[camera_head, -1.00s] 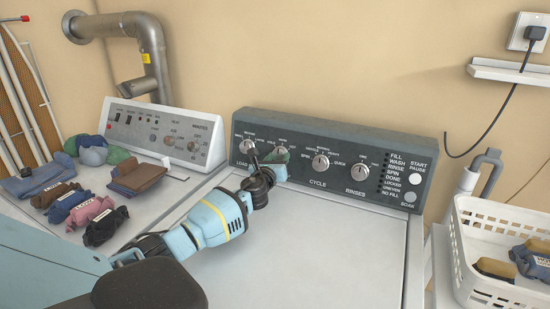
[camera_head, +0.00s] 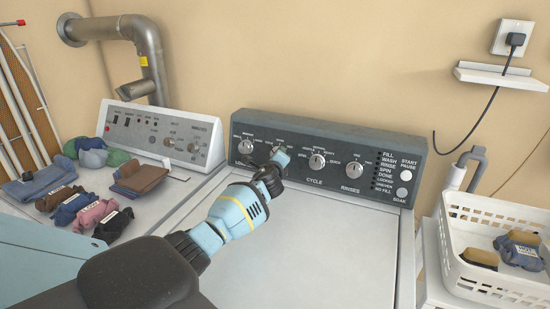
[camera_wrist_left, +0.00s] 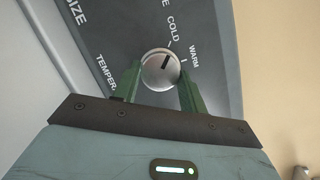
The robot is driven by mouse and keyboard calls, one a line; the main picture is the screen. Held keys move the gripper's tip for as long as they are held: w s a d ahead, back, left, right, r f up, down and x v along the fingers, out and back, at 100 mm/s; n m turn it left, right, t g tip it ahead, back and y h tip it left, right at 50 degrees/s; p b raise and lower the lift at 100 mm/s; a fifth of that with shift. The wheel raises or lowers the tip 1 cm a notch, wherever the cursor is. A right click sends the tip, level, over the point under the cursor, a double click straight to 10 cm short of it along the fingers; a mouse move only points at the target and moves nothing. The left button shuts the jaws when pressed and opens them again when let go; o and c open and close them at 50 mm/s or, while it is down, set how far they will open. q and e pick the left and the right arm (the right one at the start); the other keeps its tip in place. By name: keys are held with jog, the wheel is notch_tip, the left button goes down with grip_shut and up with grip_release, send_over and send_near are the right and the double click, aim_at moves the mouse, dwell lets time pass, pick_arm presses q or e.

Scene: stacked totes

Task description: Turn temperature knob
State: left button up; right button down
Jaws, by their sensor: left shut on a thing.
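The temperature knob (camera_wrist_left: 161,69) is a round silver dial on the dark panel, with COLD and WARM printed beside it, in the left wrist view. Its dark pointer mark aims up and right, toward the space between COLD and WARM. The two green fingers of my left gripper (camera_wrist_left: 160,88) are shut on the knob, one on each side. In the head view my left gripper (camera_head: 273,162) reaches up to the washer's control panel (camera_head: 300,128) and largely hides this knob. My right gripper is not in view.
The load size knob (camera_head: 245,146) is left of my gripper, and the cycle knob (camera_head: 317,161) is right of it. The white washer lid (camera_head: 320,240) is clear. Rolled clothes (camera_head: 72,205) lie on the left machine. A white basket (camera_head: 475,225) stands at the right.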

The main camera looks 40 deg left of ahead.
pick_arm(q)
jog(key=shift+n, duration=0.4)
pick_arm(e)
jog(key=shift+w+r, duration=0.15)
pick_arm(q)
jog(key=o, duration=1)
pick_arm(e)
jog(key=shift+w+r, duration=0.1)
pick_arm(q)
jog(key=p+v, duration=0.1)
jog(key=v, duration=0.6)
jog(key=shift+s+d+r, duration=0.15)
jog(key=shift+s+d, duration=0.05)
jog(key=shift+s, duration=0.15)
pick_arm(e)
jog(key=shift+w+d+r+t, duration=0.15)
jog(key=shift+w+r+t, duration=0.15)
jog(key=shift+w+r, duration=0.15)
